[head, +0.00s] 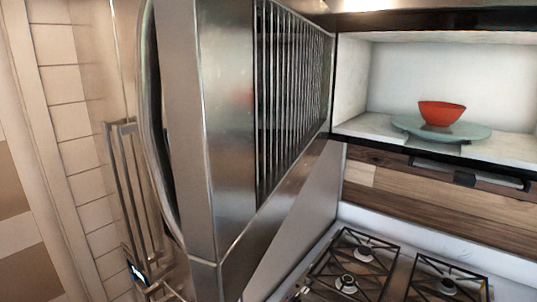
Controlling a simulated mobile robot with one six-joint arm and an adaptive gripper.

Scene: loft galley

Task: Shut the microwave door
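The microwave door (228,115) stands wide open in the head view. It juts from the left side of the microwave toward the camera, and I see its steel inner face with a slatted grille. A long curved handle (153,110) runs down its outer side at the left. The microwave's pale cavity (410,75) is open to view at the upper right. Inside, a red bowl (441,113) sits on a round glass turntable (475,131). I cannot make out my gripper in this view, and most of the door's outer face is hidden.
A gas stove (375,262) with black grates lies below the microwave. A wooden backsplash (425,203) is behind it. At the left are a tiled wall (75,140) and upright metal bars (130,185). The space in front of the cavity looks clear.

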